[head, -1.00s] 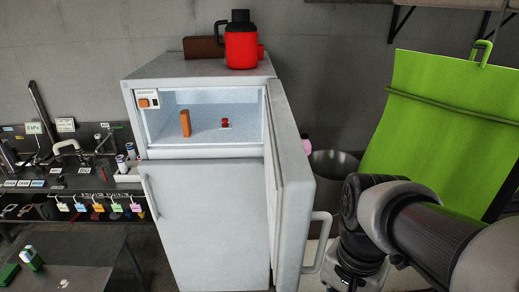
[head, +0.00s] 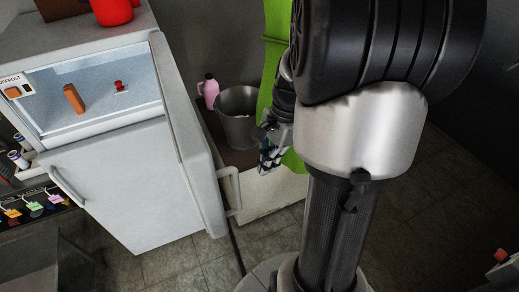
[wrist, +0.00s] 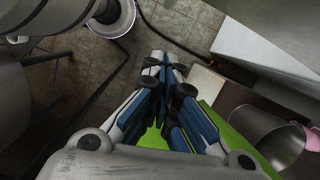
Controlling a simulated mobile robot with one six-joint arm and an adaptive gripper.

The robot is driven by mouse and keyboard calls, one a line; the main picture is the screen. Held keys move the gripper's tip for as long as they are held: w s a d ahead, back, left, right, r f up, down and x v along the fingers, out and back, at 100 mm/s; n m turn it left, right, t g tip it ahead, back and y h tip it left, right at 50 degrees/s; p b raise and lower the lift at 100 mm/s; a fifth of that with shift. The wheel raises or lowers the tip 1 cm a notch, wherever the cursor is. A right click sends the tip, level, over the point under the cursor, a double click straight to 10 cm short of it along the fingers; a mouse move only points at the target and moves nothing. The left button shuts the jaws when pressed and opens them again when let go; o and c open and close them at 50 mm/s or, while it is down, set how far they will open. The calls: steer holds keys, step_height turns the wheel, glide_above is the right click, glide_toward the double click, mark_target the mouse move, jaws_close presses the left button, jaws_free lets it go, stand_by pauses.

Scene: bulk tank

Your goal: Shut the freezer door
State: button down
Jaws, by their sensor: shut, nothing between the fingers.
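The white freezer (head: 130,185) stands at the left in the head view. Its upper compartment (head: 95,90) is open. The freezer door (head: 192,140) is swung out on the right side, seen nearly edge-on, with its handle (head: 232,190) on the far-right face. My gripper (head: 268,157) is to the right of the door, apart from it, and partly hidden by my arm. In the wrist view my gripper (wrist: 168,65) has its blue-padded fingers together with nothing between them. A pale flat panel (wrist: 268,45) shows at the upper right there; I cannot tell if it is the door.
A metal bucket (head: 238,118) and a pink bottle (head: 209,91) stand behind the door, near my gripper. A green panel (head: 277,45) is behind my arm. A red jug (head: 112,10) is on the freezer top. Tiled floor (head: 190,260) is clear in front.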

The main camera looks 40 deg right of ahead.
steer(key=a+f, duration=0.5)
steer(key=shift+w+a+f, duration=0.25)
steer(key=shift+f, duration=0.1)
steer(key=shift+a, duration=0.1)
